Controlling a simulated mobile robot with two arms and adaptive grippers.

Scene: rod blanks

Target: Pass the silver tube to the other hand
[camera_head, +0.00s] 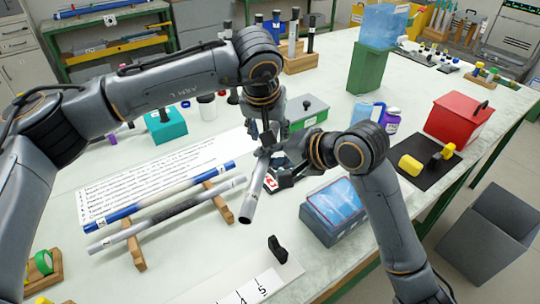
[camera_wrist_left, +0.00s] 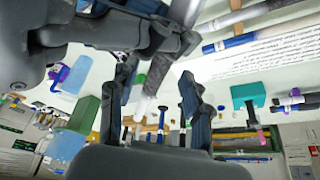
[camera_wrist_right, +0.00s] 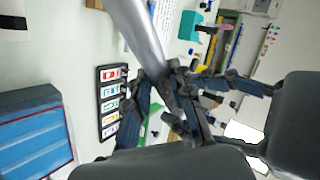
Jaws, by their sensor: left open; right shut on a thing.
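The silver tube (camera_head: 251,197) is held tilted above the table, its lower open end toward the front. My right gripper (camera_head: 279,179) is shut on it; the tube also shows large in the right wrist view (camera_wrist_right: 139,35). My left gripper (camera_head: 268,142) is open, pointing down at the tube's upper part. In the left wrist view the tube end (camera_wrist_left: 157,73) shows between the two spread left fingers (camera_wrist_left: 158,98), with gaps on both sides. In the right wrist view the left fingers overlap the area near the grip, so contact is hard to tell.
A wooden rack (camera_head: 218,199) holds a blue tube (camera_head: 160,197) and a grey tube (camera_head: 163,217) at left. A blue box (camera_head: 333,212) stands to the right, a numbered white board (camera_head: 247,288) in front. A green box (camera_head: 304,112) is behind; a red box (camera_head: 459,117) is farther right.

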